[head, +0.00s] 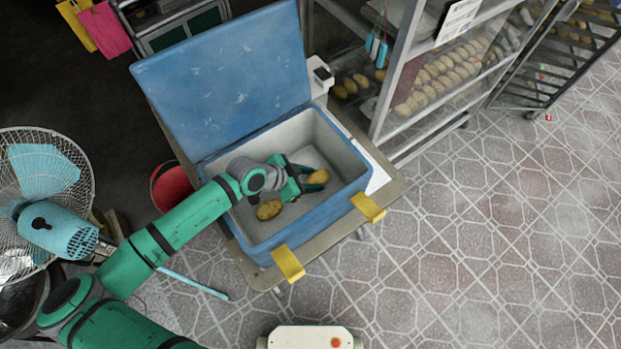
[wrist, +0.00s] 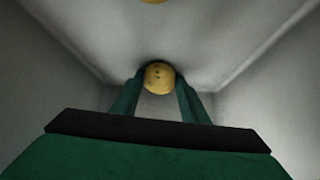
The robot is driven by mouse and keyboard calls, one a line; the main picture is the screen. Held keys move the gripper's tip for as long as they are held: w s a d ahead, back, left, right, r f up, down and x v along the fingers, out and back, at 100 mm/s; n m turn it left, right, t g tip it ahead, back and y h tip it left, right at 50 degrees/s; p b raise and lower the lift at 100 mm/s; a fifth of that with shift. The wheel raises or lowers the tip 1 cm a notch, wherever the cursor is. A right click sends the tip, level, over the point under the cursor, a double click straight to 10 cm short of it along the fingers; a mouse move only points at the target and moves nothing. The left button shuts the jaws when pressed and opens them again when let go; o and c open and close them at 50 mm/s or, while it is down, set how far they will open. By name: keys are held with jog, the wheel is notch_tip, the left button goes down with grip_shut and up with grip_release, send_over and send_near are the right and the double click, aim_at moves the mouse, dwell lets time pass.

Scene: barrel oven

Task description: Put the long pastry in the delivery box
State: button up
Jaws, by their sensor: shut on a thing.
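The delivery box (head: 262,250) is a blue cooler with a pale inside, and its lid (head: 228,75) is open at the back. My gripper (head: 310,181) is inside the box, shut on a golden-brown long pastry (head: 318,177). In the wrist view the held pastry (wrist: 159,77) shows end-on between my two fingers (wrist: 159,98), with small dark spots on its end. Its full length is hidden there. I cannot tell whether it touches the box floor. A second pastry (head: 269,209) lies on the box floor, left of my gripper.
The box stands on a table (head: 244,262) with two yellow latches (head: 288,262) hanging at its front. A glass-sided rack of pastries (head: 440,80) stands at the right. A fan (head: 45,185) and a red bucket (head: 172,188) are at the left.

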jog(key=o, duration=1.1)
jog(key=shift+s+f, duration=0.25)
jog(key=shift+f, duration=0.45)
jog(key=shift+o, duration=0.2)
jog(key=shift+a, duration=0.1)
jog(key=shift+r, duration=0.4)
jog(key=v, duration=0.8)
jog(key=shift+w+d+r, duration=0.2)
jog(key=shift+d+r, duration=0.05)
jog(key=shift+r, duration=0.05)
jog(key=shift+f, duration=0.1)
jog(key=x, duration=0.6)
jog(key=shift+w, duration=0.1)
jog(key=shift+x, duration=0.8)
jog(key=shift+a+f, duration=0.1)
jog(key=shift+f, duration=0.05)
